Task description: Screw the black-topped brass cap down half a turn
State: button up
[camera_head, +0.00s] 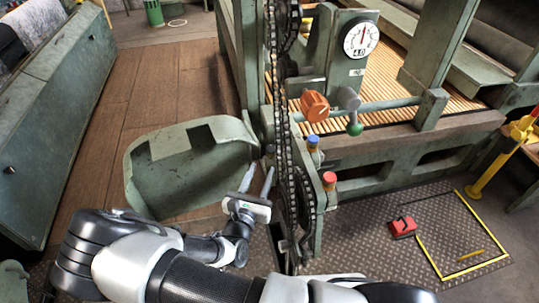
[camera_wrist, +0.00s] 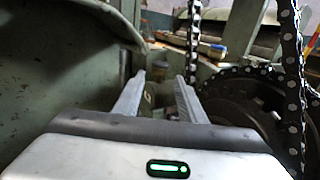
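My gripper (camera_head: 257,178) is open beside the chain, in front of the green curved guard; its two fingers point away from me and stand apart. In the wrist view my gripper (camera_wrist: 160,82) has a visible gap between its fingertips. A small brownish shape (camera_wrist: 159,97) shows in that gap, too dark and blurred to tell whether it is the brass cap. I cannot make out a black-topped cap in the head view.
The chain (camera_head: 281,130) and dark sprocket (camera_wrist: 245,100) stand close to the right of my gripper. The curved green guard (camera_head: 180,175) is close on the left. An orange knob (camera_head: 315,106), a green-ended lever (camera_head: 355,128) and a dial (camera_head: 360,39) are farther up right.

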aim_at(269, 153)
jog(key=b+x, duration=0.1)
jog(key=x, duration=0.8)
jog(key=shift+w+d+b, duration=0.15)
jog(key=shift+b, duration=0.15)
jog(key=c, duration=0.8)
jog(key=shift+o, duration=0.2)
